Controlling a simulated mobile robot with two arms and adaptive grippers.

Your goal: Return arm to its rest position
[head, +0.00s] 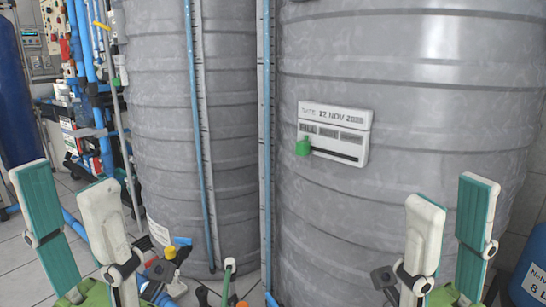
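My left gripper (72,208) is at the lower left with its two white fingers with green pads spread apart and nothing between them. My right gripper (452,212) is at the lower right, also with its fingers apart and empty. Both point upward in front of the tanks and hold nothing. The arm links below the grippers are mostly out of the picture.
Two large grey ribbed tanks stand ahead, one at left (165,130) and one at right (420,80). The right tank bears a date label (335,133). A blue cylinder (15,100), a pipe rack (90,80) and a blue drum (530,265) flank them. Low valves (230,265) sit between the grippers.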

